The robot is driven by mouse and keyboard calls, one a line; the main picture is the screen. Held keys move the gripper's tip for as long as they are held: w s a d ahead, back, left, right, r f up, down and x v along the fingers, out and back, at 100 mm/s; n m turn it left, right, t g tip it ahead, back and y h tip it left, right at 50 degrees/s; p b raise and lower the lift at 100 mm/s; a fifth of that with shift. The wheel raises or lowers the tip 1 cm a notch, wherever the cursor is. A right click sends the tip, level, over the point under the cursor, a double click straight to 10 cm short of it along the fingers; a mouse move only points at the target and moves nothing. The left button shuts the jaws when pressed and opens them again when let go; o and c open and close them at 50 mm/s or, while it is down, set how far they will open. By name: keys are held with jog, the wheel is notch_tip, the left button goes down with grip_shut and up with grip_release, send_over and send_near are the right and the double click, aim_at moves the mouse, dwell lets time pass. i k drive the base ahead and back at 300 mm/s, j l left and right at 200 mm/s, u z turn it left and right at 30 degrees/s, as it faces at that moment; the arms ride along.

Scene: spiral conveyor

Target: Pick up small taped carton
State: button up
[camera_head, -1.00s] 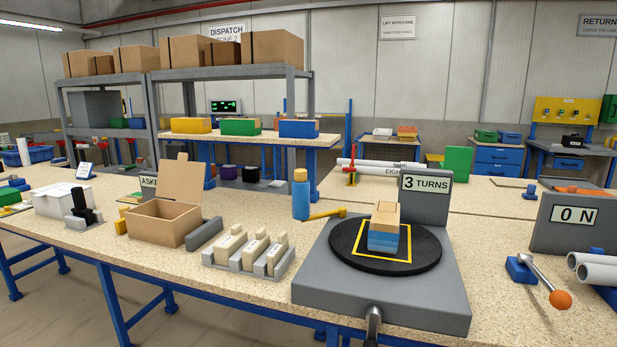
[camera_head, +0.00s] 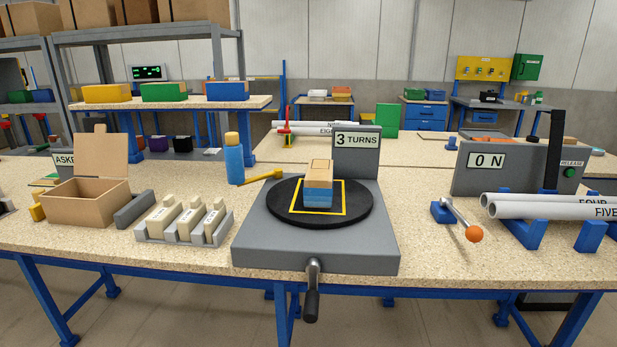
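A small carton (camera_head: 319,172) stands upright on the black turntable disc (camera_head: 361,208), inside a yellow square outline. Its upper part is tan cardboard, with a thin line on its top that may be a tape seam. Its lower part is covered in blue bands. The disc sits on a grey base (camera_head: 255,240) with a crank handle (camera_head: 311,290) at the front and a "3 TURNS" sign (camera_head: 357,141) behind. My gripper is not in view, so its state does not show.
An open cardboard box (camera_head: 88,203) and a grey rack (camera_head: 172,240) of cream blocks stand left. An orange-knobbed lever (camera_head: 473,234) and grey pipes (camera_head: 550,207) are right.

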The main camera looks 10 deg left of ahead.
aim_at(319, 179)
jog(key=i+l, duration=0.15)
jog(key=i, duration=0.6)
jog(key=i+l+u, duration=0.1)
jog(key=u, duration=0.25)
jog(key=i+l+u, duration=0.15)
jog(key=i+u, duration=0.2)
jog(key=i+l+u, duration=0.2)
jog(key=u, duration=0.4)
